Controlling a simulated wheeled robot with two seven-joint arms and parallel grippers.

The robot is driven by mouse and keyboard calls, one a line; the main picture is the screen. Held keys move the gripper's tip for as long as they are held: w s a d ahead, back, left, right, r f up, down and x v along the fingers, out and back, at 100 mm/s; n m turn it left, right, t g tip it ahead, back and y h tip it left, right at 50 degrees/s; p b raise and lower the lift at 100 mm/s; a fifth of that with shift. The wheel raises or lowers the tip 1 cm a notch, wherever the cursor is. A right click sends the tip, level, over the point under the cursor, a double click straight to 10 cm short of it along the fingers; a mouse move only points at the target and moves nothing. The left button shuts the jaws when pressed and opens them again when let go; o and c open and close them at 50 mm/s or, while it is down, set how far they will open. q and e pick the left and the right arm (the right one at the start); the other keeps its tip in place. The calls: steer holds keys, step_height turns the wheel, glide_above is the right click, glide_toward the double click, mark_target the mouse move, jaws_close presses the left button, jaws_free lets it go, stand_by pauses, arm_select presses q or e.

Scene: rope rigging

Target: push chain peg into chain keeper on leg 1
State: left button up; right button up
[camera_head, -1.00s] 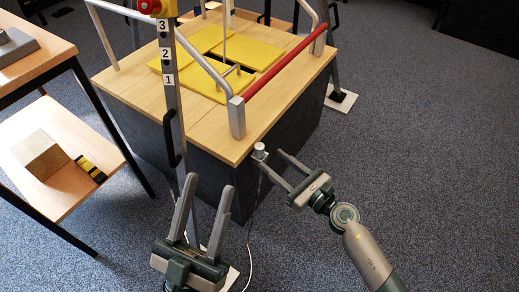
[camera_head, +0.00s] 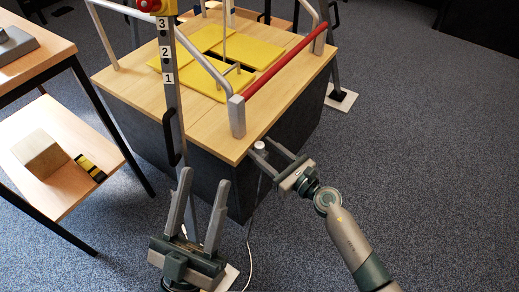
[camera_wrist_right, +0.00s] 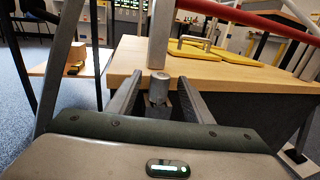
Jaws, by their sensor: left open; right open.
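A small silver cylinder (camera_head: 260,147), perhaps the chain peg, stands at the table's front corner. In the right wrist view the cylinder (camera_wrist_right: 158,87) sits between my right gripper's fingers. My right gripper (camera_head: 259,145) is open, its fingers on either side of the cylinder; I cannot tell whether they touch it. My left gripper (camera_head: 204,177) is open and empty, low in front of the grey leg (camera_head: 173,105) with labels 1, 2 and 3. I cannot make out the chain keeper clearly.
The wooden-topped table (camera_head: 205,128) carries yellow plates (camera_head: 262,50) and a red rail (camera_head: 280,68). A side shelf (camera_head: 50,190) at left holds a wooden block (camera_head: 38,155). A thin white cable (camera_head: 248,250) lies on the floor. Carpet at right is clear.

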arm_select(q)
steer(key=shift+f, duration=0.1)
arm_select(e)
steer(key=shift+c, duration=0.7)
arm_select(q)
steer(key=shift+d, duration=0.1)
arm_select(e)
steer(key=c, duration=1)
steer(key=shift+r, duration=0.15)
